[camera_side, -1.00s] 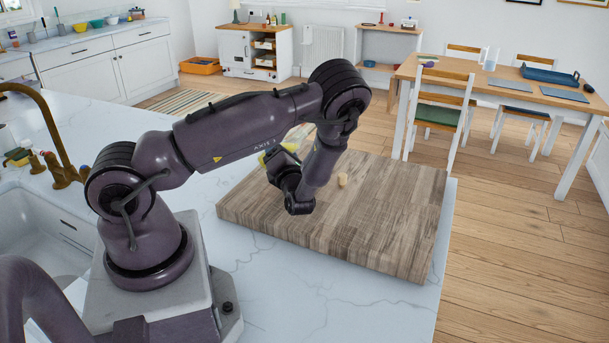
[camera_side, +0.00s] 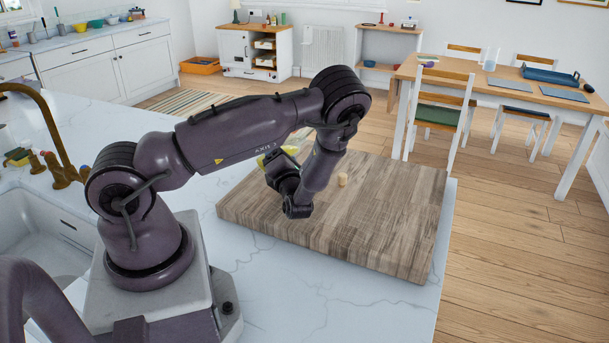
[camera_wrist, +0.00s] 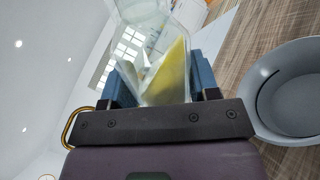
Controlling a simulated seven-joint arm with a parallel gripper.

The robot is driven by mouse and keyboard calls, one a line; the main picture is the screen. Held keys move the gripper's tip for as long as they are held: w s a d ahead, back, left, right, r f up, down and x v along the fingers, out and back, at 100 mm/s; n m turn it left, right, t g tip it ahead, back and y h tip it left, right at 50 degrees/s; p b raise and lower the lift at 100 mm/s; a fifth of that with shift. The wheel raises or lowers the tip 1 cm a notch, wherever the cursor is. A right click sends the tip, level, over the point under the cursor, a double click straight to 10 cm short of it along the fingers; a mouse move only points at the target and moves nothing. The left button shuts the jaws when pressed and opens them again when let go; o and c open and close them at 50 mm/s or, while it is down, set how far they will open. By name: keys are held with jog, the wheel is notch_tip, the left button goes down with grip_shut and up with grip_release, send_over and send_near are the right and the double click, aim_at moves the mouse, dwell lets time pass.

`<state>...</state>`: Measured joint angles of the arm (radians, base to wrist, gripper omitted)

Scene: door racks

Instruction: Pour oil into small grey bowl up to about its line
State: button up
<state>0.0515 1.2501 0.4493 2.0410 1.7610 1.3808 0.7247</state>
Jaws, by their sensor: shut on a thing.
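My gripper (camera_wrist: 165,82) is shut on a clear bottle (camera_wrist: 148,48) with yellow oil (camera_wrist: 178,72) in it. The bottle is tilted well over, with the oil lying along its lower side; its mouth is not clear to me. In the side view, a bit of yellow (camera_side: 268,157) shows by my gripper (camera_side: 277,163), and my arm hides the bowl.
A wooden board (camera_side: 385,220) lies on the white marble counter (camera_side: 285,290). The board's right and front parts are clear. A sink (camera_side: 35,235) and tap (camera_side: 60,150) are at the left.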

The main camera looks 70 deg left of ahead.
jog(key=shift+s+f+m+t, duration=0.15)
jog(key=shift+f+m+t, duration=0.05)
jog(key=shift+m, duration=0.4)
jog(key=shift+s+f+m+t, duration=0.1)
jog(key=shift+f+m+t, duration=0.1)
jog(key=shift+m, duration=0.4)
dwell(1.6)
jog(key=shift+s+a+r+m+t, duration=0.15)
jog(key=shift+r+m+t, duration=0.25)
jog(key=shift+m, duration=0.7)
dwell(1.4)
jog(key=shift+s+f+m+t, duration=0.1)
jog(key=shift+m+t, duration=0.05)
jog(key=shift+m, duration=0.45)
jog(key=shift+s+f+m+t, duration=0.1)
jog(key=shift+m+t, duration=0.05)
jog(key=shift+m, duration=0.45)
dwell(1.5)
